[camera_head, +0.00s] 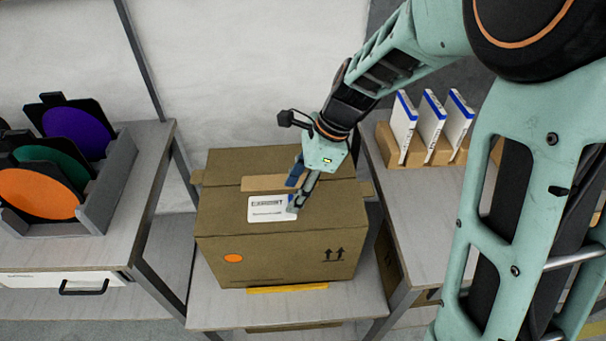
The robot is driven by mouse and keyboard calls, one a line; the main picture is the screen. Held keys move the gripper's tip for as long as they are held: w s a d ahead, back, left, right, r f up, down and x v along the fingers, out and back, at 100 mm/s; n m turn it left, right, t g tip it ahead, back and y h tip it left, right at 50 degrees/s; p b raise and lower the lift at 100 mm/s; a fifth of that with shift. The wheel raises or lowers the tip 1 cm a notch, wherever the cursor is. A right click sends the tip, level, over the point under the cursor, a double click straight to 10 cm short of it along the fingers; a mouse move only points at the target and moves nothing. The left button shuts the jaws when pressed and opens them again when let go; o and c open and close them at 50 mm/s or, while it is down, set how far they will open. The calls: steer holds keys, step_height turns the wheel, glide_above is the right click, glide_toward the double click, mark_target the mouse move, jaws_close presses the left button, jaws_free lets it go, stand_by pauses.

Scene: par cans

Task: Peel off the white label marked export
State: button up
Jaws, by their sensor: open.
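The white label (267,208) with dark printed text lies flat on the top of a brown cardboard box (230,200), near the front edge. The print reads like "EXPORT", though it is small. My gripper (292,196) is open and points down at the label's right end. One fingertip is at or just over the label's right edge; I cannot tell if it touches. The other finger is farther back, near the tan tape strip (258,183). The label's right edge is partly hidden by the finger.
The box stands on a low grey table (215,312). A left table holds a grey rack (118,185) with coloured discs. A right table (408,195) holds a wooden stand (438,152) with white, blue-edged panels. My arm covers much of the right side.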

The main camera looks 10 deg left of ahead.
steer(key=shift+x, duration=1.2)
steer(key=shift+c, duration=0.5)
jaws_close()
step_height(320, 180, up, 7)
steer(key=p, duration=0.6)
steer(key=shift+r+p, duration=0.15)
steer(key=shift+p, duration=0.2)
